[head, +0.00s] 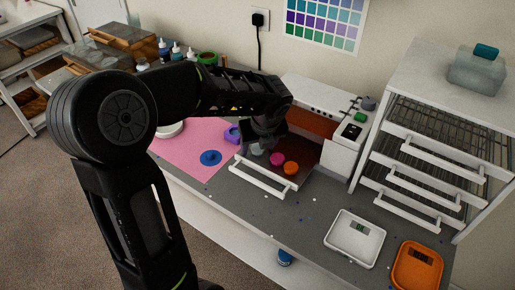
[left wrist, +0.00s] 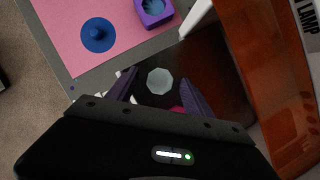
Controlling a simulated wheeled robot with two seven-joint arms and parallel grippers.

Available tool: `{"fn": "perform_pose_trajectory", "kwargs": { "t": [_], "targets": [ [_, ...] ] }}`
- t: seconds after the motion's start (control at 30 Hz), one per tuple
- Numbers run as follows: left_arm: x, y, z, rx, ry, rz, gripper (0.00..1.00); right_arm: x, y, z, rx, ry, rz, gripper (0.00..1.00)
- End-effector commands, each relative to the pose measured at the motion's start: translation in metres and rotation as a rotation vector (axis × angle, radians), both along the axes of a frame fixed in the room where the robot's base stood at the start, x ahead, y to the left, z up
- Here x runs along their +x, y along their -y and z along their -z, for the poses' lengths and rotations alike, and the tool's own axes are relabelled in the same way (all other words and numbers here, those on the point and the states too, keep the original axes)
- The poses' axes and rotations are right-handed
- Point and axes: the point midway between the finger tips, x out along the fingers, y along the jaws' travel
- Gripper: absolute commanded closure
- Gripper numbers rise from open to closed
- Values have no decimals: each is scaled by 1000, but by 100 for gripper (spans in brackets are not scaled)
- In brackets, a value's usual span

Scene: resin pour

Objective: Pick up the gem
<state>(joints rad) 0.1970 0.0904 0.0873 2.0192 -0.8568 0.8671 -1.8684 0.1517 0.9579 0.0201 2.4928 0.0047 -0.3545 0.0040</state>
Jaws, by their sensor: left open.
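The gem, a pale grey-green octagonal piece (left wrist: 160,81), lies on a dark surface in the left wrist view, between and just beyond my open fingertips. In the head view it shows as a small pale patch (head: 257,149) at the lamp's open drawer, partly hidden by my gripper. My left gripper (head: 264,142) hangs over it, open and empty; its purple-tinted fingers (left wrist: 160,90) flank the gem in the picture. I cannot tell the height left between them. My right gripper is not in view.
Beside the gem lie a pink disc (head: 277,158) and an orange disc (head: 291,169). The white drawer front (head: 262,180) and orange lamp hood (left wrist: 255,60) stand close by. A pink mat (head: 190,150) holds a blue piece (head: 210,158) and purple mould (head: 232,134). White (head: 337,254) and orange scales (head: 401,275) are at right.

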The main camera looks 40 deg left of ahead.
Motion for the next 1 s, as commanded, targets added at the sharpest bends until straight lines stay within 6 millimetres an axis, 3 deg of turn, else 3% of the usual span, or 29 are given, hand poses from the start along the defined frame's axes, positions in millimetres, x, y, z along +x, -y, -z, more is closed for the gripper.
{"fn": "perform_pose_trajectory", "kwargs": {
  "t": [0.57,1.0],
  "targets": [
    [0,0,1,0,1,0,40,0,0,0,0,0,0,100],
    [0,0,1,0,1,0,75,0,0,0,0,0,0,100]
  ]
}}
